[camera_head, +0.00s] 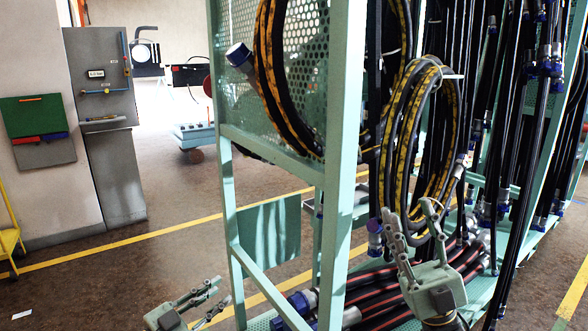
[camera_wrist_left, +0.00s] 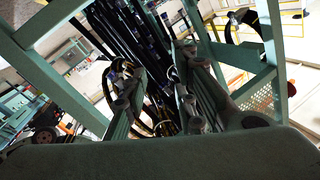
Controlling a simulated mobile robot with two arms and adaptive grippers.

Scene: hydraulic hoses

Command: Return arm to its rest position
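My left gripper (camera_head: 222,291) is low at the front left in the head view, left of the green rack, with its fingers apart and nothing between them. In the left wrist view (camera_wrist_left: 155,80) its two fingers also stand apart. My right gripper (camera_head: 411,210) is at the lower right, its fingers pointing up and spread at the bottom of a black and yellow hose coil (camera_head: 399,150). The coil hangs near a light hook (camera_head: 449,76) on the rack. Whether the fingers touch the coil is unclear.
The green rack (camera_head: 341,160) has an upright post close in front, between my two grippers. Another coil (camera_head: 265,70) hangs on its perforated panel. Several hoses with blue caps hang at right; more lie on the lower shelf. Open brown floor (camera_head: 120,290) is at left.

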